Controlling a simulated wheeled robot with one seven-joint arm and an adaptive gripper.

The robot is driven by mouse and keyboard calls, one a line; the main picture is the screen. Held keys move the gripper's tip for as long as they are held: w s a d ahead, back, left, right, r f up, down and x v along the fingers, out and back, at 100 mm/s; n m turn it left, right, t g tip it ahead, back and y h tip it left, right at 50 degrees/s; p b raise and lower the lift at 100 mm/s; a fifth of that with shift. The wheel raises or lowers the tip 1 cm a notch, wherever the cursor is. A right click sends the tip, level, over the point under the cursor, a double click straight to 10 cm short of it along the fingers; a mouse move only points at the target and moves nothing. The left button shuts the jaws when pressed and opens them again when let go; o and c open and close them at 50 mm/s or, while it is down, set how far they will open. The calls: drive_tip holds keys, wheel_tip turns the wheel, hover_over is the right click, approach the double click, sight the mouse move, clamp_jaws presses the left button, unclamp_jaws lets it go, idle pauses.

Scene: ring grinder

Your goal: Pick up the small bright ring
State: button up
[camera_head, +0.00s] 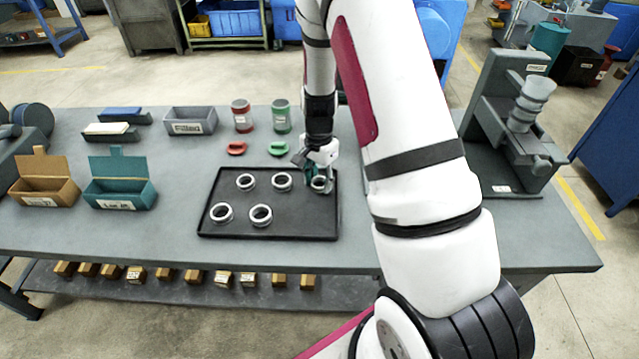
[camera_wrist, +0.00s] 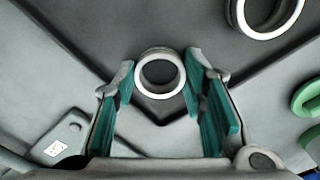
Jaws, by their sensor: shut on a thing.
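Several bright metal rings lie on a black tray (camera_head: 290,229) on the grey table. In the head view, my gripper (camera_head: 319,181) is at the tray's right side, around one ring (camera_head: 318,184). In the wrist view, that ring (camera_wrist: 160,74) sits between the tips of the teal finger pads of my gripper (camera_wrist: 160,80), near a tray corner. The fingers are shut on it. I cannot tell whether it is clear of the tray floor. The other rings include one (camera_head: 282,181) just left of my gripper and one (camera_head: 261,215) near the tray's front. Another ring (camera_wrist: 264,14) shows at upper right in the wrist view.
Red (camera_head: 241,115) and green (camera_head: 281,116) canisters stand behind the tray, with a red piece (camera_head: 236,148) and a green piece (camera_head: 278,148) before them. An orange-brown box (camera_head: 45,188) and a teal box (camera_head: 119,192) stand left. A grey fixture (camera_head: 500,125) stands right.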

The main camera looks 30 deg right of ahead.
drive_tip(key=shift+r, duration=0.8)
wheel_tip(320, 180, up, 2)
drive_tip(key=shift+r+b, duration=0.1)
drive_tip(key=shift+b, duration=0.25)
drive_tip(key=s, duration=0.5)
drive_tip(key=s+r, duration=0.1)
drive_tip(key=s, duration=1)
drive_tip(key=shift+a+r, duration=0.15)
drive_tip(key=shift+a, duration=0.1)
